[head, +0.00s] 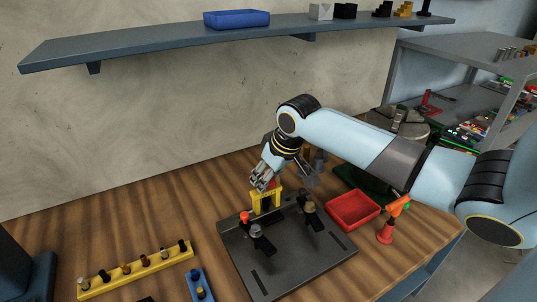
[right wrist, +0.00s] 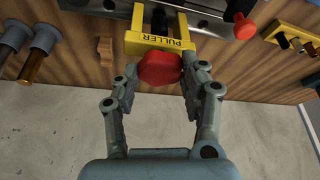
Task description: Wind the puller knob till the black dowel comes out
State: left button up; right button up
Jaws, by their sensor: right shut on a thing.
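The yellow puller (head: 277,196) stands on the dark plate (head: 285,262) in the head view. Its frame, lettered PULLER, also shows in the right wrist view (right wrist: 160,43). The red puller knob (right wrist: 159,69) sits between my right fingers, and the right gripper (right wrist: 160,78) is shut on it, one finger on each side. In the head view, my right gripper (head: 262,182) is over the top of the puller and mostly covers the knob. A dark shape, possibly the black dowel (head: 265,204), shows inside the yellow frame; how far it is out cannot be told. My left gripper is not in view.
An empty red tray (head: 372,221) and an orange-red stand (head: 385,233) are right of the plate. A yellow peg rack (head: 140,275) and a blue block (head: 195,276) lie left. An orange-red knob (head: 245,217) and black clamps stand on the plate.

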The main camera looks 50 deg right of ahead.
jog(key=shift+m, duration=0.5)
jog(key=o, duration=1.2)
jog(key=v, duration=1.2)
jog(key=shift+a, duration=0.2)
